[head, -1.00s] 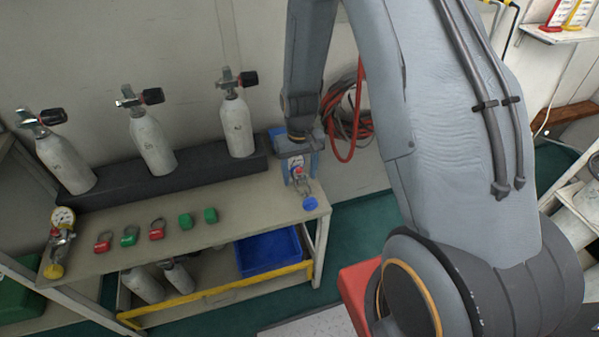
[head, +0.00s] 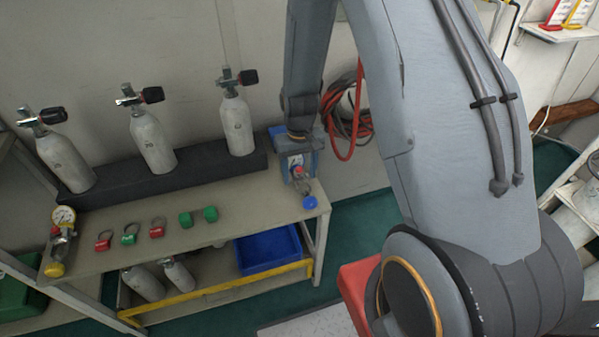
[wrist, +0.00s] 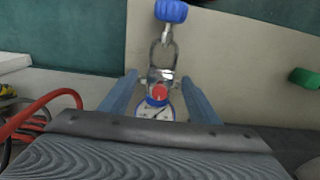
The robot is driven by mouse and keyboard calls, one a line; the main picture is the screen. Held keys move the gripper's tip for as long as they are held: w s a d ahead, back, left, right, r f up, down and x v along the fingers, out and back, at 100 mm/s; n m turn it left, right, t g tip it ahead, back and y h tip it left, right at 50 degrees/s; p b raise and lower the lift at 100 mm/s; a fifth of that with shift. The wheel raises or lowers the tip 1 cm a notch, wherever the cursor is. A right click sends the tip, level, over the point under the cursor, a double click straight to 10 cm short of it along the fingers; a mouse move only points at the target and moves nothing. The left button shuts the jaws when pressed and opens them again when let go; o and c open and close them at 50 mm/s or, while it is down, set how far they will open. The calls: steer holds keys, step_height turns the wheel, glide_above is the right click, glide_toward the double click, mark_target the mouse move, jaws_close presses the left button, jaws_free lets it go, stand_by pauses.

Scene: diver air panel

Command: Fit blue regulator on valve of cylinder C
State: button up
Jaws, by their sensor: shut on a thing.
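The blue regulator (head: 304,184) has a blue knob, a metal body, a red cap and a round gauge. It is at the right end of the bench. My gripper (wrist: 160,92) is shut on it, with a finger on each side of the gauge end in the wrist view. The regulator (wrist: 162,58) points its blue knob away from my gripper. I cannot tell whether it touches the bench top. Three pale cylinders with black-knobbed valves stand at the back: left (head: 64,160), middle (head: 152,143) and right (head: 237,124). Their letters are too small to read surely.
A dark rack (head: 195,165) holds the cylinders along the wall. A yellow-knobbed regulator (head: 60,243) lies at the bench's left end. Several red and green tags (head: 157,230) lie along the front. Red hoses (head: 347,125) hang right of the bench. A blue bin (head: 268,252) sits below.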

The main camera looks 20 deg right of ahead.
mark_target(299, 168)
steer(key=shift+f, duration=0.4)
stand_by(0.3)
steer(key=o, duration=1.8)
steer(key=shift+r, duration=0.1)
step_height(299, 168, up, 6)
steer(key=shift+w+r+b, duration=0.1)
steer(key=shift+r+b, duration=0.05)
steer(key=shift+b, duration=0.3)
steer(key=shift+r, duration=0.65)
